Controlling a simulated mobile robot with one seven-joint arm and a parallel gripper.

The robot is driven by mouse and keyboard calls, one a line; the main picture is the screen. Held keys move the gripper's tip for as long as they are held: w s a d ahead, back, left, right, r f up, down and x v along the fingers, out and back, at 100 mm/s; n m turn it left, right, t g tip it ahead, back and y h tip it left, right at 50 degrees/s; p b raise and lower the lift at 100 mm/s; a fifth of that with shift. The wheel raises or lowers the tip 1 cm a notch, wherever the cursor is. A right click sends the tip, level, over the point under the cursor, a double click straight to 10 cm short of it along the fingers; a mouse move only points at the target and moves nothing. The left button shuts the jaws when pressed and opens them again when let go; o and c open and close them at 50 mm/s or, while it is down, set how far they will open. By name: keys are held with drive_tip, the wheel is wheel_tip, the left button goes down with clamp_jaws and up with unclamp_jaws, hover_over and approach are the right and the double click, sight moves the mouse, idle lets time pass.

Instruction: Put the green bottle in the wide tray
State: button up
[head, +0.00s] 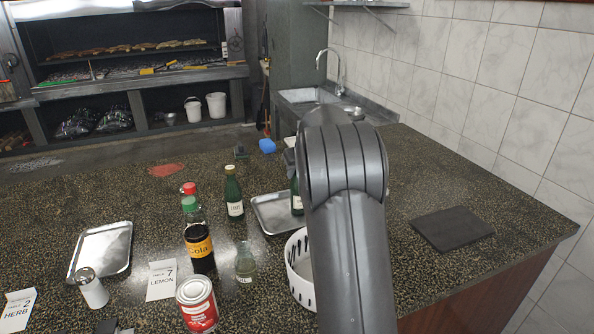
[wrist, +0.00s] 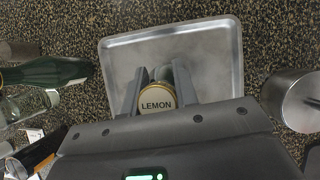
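A green bottle with a pale label (head: 296,196) shows partly behind my arm in the head view. The bottle is over a metal tray (wrist: 222,45), which also shows in the head view (head: 262,203), partly hidden by my arm. I cannot tell whether the bottle's base touches it. Another green bottle (head: 233,192) stands left of this tray. A second metal tray (head: 122,236) lies at the left; which one is wide is unclear.
A white slotted basket (head: 300,266) is beside my arm. A dark mat (head: 451,229) lies right, with clear counter around it.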

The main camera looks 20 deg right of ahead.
drive_tip(key=o, duration=0.5)
drive_tip(key=shift+c, duration=0.2)
drive_tip(key=a+v, duration=0.1)
drive_tip(key=v, duration=1.1)
drive_tip(key=s+a+r+n, duration=0.3)
drive_tip(key=s+a+n, duration=0.1)
drive_tip(key=s+n, duration=0.45)
drive_tip(key=s+a+f+n, duration=0.2)
drive_tip(key=s+a+n, duration=0.1)
drive_tip(key=s+n, duration=0.5)
drive_tip(key=s+a+f+n, duration=0.3)
drive_tip(key=s+n, duration=0.6)
drive_tip(key=s, duration=0.3)
drive_tip(key=s+a+f+n, duration=0.3)
drive_tip(key=s+a+n, duration=0.2)
drive_tip(key=s+n, duration=0.4)
drive_tip(key=shift+s+f+h, duration=0.25)
drive_tip(key=shift+s+h, duration=0.15)
drive_tip(key=shift+s, duration=0.6)
drive_tip(key=shift+a, duration=0.1)
